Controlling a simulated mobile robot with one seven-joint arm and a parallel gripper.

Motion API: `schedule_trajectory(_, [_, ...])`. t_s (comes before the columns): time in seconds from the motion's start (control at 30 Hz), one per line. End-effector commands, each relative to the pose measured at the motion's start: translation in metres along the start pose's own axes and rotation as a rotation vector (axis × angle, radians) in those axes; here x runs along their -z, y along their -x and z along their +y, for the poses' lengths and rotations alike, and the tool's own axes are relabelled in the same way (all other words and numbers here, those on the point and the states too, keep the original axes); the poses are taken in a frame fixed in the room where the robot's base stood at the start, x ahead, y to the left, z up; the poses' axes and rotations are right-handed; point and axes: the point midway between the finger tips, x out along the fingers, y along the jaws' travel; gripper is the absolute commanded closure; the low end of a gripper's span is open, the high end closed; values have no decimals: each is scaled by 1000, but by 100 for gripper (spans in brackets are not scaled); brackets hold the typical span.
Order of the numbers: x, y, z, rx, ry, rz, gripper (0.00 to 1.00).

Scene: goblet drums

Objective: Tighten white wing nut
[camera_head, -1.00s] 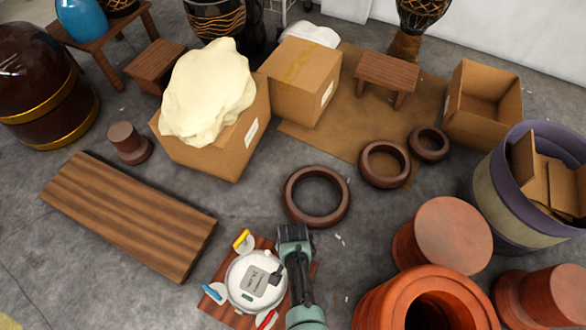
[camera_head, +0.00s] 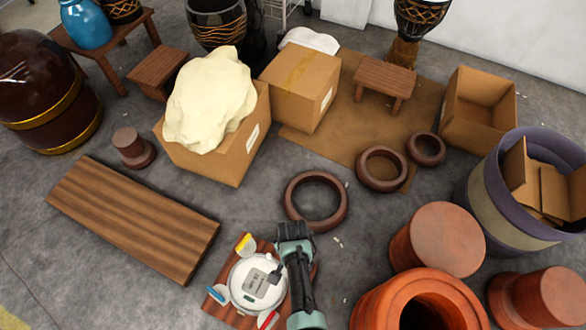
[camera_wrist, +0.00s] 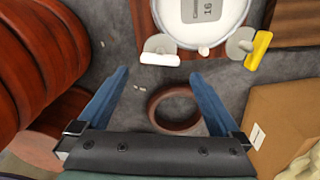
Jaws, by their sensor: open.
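The white wing nut (camera_wrist: 160,59) shows in the wrist view on a round grey lug at the rim of a white round meter (camera_wrist: 203,20), which has a grey display. My gripper (camera_wrist: 160,76) is open and empty. Its two blue fingers point towards the meter, with the white wing nut just past and between the fingertips; contact is not visible. In the head view the meter (camera_head: 256,281) lies on a reddish wooden board, and my arm covers its right side. I cannot make out the white wing nut there.
A yellow wing nut (camera_wrist: 258,50) sits on the meter's rim; blue (camera_head: 217,293) and red (camera_head: 267,320) ones show in the head view. A brown ring (camera_head: 315,200) lies on the floor beyond my gripper. Orange-brown drum bodies (camera_head: 437,238) stand to the right.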

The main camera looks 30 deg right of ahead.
Motion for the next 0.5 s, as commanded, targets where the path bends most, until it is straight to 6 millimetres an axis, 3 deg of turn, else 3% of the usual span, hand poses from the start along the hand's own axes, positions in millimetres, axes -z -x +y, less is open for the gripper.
schedule_trajectory(0.03, [0, 19, 0, 1, 1, 1, 0])
schedule_trajectory(0.2, [0, 50, 0, 1, 0, 0, 0])
schedule_trajectory(0.5, [-1, 72, 0, 0, -1, -2, 0])
